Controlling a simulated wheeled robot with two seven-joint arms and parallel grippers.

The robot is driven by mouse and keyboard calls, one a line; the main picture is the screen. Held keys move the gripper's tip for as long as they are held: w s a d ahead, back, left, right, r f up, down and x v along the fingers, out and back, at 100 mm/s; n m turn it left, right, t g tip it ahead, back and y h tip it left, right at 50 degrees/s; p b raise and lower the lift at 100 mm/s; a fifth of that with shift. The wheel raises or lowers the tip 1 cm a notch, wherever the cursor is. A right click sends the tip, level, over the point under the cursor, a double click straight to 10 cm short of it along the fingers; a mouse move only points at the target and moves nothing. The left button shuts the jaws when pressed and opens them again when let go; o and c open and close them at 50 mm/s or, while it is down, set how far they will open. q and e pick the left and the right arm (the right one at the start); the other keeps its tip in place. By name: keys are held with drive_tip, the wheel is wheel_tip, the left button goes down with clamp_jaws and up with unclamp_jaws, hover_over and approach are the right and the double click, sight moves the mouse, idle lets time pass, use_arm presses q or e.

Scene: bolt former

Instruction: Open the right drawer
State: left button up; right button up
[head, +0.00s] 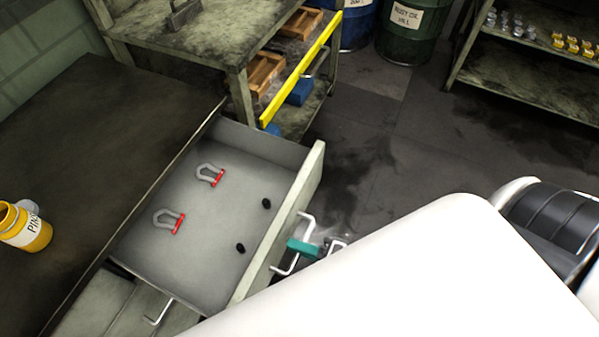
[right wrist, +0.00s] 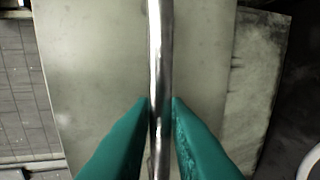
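The drawer (head: 190,215) stands pulled out from under the dark worktop, with its grey inside showing. Its pale front panel (head: 281,225) carries a silver bar handle (head: 308,220), which also runs down the middle of the right wrist view (right wrist: 159,60). My right gripper (head: 303,247) is at this handle. In the right wrist view its teal fingertips (right wrist: 160,102) lie on both sides of the bar, close against it. My white arm hides the area right of the handle. My left gripper is not in view.
Two grey shackles with red pins (head: 167,220) and two small black items (head: 240,247) lie in the drawer. A yellow jar (head: 27,228) is on the dark worktop (head: 100,130). Another silver handle (head: 157,312) shows below left. Barrels (head: 412,30) and shelves stand behind; floor between is clear.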

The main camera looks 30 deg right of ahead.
drive_tip(key=shift+o, duration=1.1)
drive_tip(key=v, duration=1.2)
